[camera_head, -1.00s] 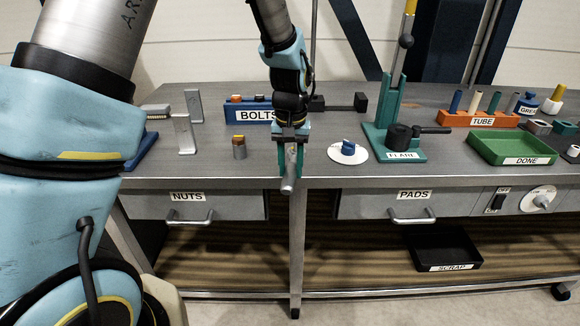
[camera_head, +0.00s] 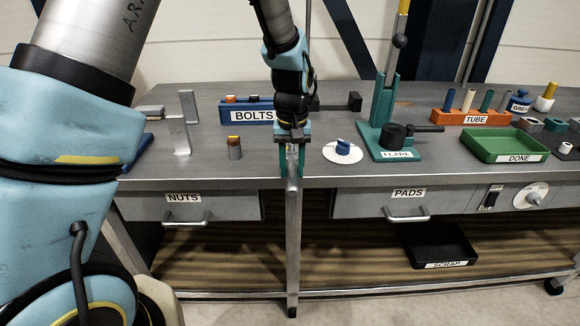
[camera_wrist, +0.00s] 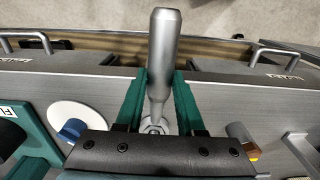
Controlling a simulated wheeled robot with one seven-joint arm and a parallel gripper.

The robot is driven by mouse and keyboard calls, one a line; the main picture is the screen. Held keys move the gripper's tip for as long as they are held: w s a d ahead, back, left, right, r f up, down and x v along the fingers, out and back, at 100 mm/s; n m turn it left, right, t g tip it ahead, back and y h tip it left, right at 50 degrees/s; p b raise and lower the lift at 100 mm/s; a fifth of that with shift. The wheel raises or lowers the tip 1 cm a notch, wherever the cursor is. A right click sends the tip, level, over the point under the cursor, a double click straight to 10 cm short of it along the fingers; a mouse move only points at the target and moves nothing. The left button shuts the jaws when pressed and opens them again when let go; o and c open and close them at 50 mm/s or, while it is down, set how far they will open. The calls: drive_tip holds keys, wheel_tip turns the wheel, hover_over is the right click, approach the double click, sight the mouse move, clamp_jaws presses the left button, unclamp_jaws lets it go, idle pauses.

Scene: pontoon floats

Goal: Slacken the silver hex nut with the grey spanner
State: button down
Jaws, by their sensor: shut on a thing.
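My gripper (camera_head: 292,172) is low over the front edge of the bench, its green fingers shut on the grey spanner. In the wrist view the spanner (camera_wrist: 162,60) shows as a thick grey round handle between the fingers (camera_wrist: 158,100), reaching out past the bench edge. At the near end of the handle, by the black palm plate, is a small silver, hex-like shape (camera_wrist: 153,128). I cannot tell whether it is the silver hex nut or part of the spanner's head. In the head view, my gripper hides this spot.
A white disc with a blue knob (camera_head: 343,150) is right of my gripper, and a grey cylinder with an orange-yellow top (camera_head: 234,147) is left. The green FLARE press (camera_head: 385,120) stands further right. Drawer handles (camera_head: 407,215) jut out below the bench top.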

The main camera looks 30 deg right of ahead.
drive_tip(key=shift+d, duration=0.25)
drive_tip(key=shift+s+d+n, duration=0.1)
drive_tip(key=shift+n, duration=0.2)
drive_tip(key=shift+s+d+n+p, duration=0.15)
drive_tip(key=shift+d+n+p, duration=0.15)
drive_tip(key=shift+d+n, duration=0.1)
drive_tip(key=shift+d, duration=0.15)
idle(0.4)
drive_tip(key=shift+s+d+n, duration=0.15)
drive_tip(key=shift+d+n, duration=0.15)
drive_tip(key=shift+n, duration=0.2)
drive_tip(key=shift+d+p, duration=0.2)
drive_tip(key=shift+p, duration=0.2)
drive_tip(key=shift+s+d+n, duration=0.1)
drive_tip(key=shift+d+n, duration=0.25)
drive_tip(key=shift+n, duration=0.15)
drive_tip(key=shift+d, duration=0.1)
